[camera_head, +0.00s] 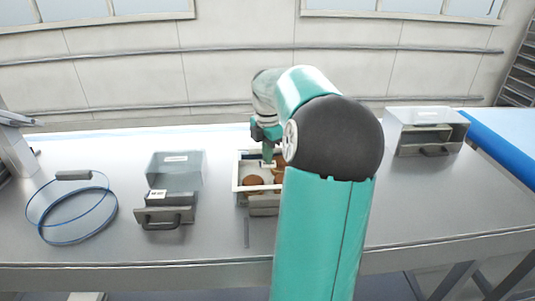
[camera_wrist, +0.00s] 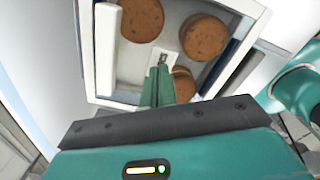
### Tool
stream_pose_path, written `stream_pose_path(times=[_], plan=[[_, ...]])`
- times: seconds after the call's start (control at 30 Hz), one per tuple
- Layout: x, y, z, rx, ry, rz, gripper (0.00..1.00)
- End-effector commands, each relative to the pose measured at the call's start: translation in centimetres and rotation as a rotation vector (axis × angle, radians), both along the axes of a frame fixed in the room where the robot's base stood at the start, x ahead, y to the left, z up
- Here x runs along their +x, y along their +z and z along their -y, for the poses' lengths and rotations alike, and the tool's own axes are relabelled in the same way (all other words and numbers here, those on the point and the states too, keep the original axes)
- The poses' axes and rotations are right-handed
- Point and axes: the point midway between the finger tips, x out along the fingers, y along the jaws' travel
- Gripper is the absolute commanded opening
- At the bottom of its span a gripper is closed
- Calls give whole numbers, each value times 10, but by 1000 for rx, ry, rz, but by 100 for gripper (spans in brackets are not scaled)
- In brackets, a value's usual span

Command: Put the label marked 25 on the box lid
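My gripper (camera_head: 268,160) points down over a white-walled box (camera_head: 236,183) in the middle of the table. The box (camera_wrist: 104,50) also shows in the wrist view, with several brown rounds (camera_wrist: 205,37) inside. My gripper's green fingers (camera_wrist: 157,80) are close together, with a small white label (camera_wrist: 165,60) at their tips. The label has dark print, partly hidden by the fingers, so I cannot read its number. The label appears held over the box's inside; I cannot tell whether it touches anything below. I cannot make out a separate lid on this box.
A grey box (camera_head: 175,170) with a handled front (camera_head: 165,216) and a white tag (camera_head: 157,194) stands left. A blue cable loop (camera_head: 72,213) lies at the far left. Another clear-topped box (camera_head: 427,128) stands back right, near a blue roll (camera_head: 505,145). Bare table separates them.

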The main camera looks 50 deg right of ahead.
Motion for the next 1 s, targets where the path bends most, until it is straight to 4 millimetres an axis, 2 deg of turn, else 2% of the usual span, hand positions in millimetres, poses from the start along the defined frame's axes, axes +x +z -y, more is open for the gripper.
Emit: stream_pose_path(times=[1.0], plan=[[0,-6,0,0,0,0,0]])
